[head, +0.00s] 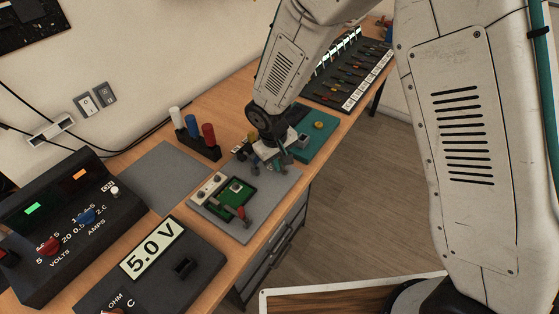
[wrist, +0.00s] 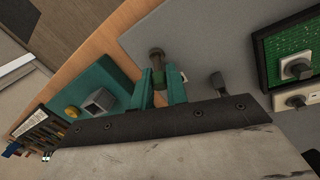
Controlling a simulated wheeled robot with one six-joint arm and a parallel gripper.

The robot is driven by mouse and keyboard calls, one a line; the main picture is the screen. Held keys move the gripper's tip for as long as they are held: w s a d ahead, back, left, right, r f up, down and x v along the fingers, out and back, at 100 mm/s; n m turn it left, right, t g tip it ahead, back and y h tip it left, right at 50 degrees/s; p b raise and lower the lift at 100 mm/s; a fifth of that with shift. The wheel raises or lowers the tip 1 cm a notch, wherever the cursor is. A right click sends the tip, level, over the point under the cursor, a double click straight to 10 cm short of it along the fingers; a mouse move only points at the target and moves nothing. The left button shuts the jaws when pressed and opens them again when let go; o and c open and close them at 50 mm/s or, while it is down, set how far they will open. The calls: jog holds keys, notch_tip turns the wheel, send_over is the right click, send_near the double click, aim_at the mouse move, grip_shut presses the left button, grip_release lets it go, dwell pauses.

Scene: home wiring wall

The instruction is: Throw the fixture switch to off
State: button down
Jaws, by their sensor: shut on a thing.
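My gripper (head: 283,165) is at the far right corner of the grey fixture plate (head: 213,222), pointing down. In the wrist view its two teal fingers (wrist: 161,82) are shut on a short, dark, round-ended lever (wrist: 157,57), which appears to be the fixture switch. The lever's base is partly hidden by the fingers. A green circuit board (head: 226,197) sits on the plate, left of my gripper in the head view. It also shows at the right of the wrist view (wrist: 284,42). Whether the switch stands at on or off cannot be told.
A second dark lever (wrist: 219,84) stands close to the fingers. A teal box with a yellow knob (head: 319,125) is just beyond my gripper. White, blue and red cylinders (head: 192,127) stand behind the plate. A 5.0 V meter (head: 153,250) is at the front left.

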aim_at(292, 176)
jog(key=shift+d, duration=0.1)
jog(key=shift+s+d+r+t+y, duration=0.15)
jog(key=shift+s+d+t+y, duration=0.1)
jog(key=shift+t+y, duration=0.45)
jog(key=shift+s+d+t+y, duration=0.2)
jog(key=shift+s+t+y, duration=0.15)
jog(key=shift+y, duration=0.55)
jog(key=shift+d+m+t+y, duration=0.35)
jog(key=shift+t+y, duration=0.15)
jog(key=shift+t, duration=0.25)
jog(key=shift+s+d+t+y, duration=0.25)
jog(key=shift+t+y, duration=0.2)
jog(key=shift+y, duration=0.15)
jog(key=shift+s+d+t+y, duration=0.2)
jog(key=shift+t+y, duration=0.25)
jog(key=shift+y, duration=0.15)
jog(key=shift+s+d+f+t+y, duration=0.15)
jog(key=shift+d+f+t+y, duration=0.1)
jog(key=shift+t+y, duration=0.5)
jog(key=c, duration=1.4)
grip_release()
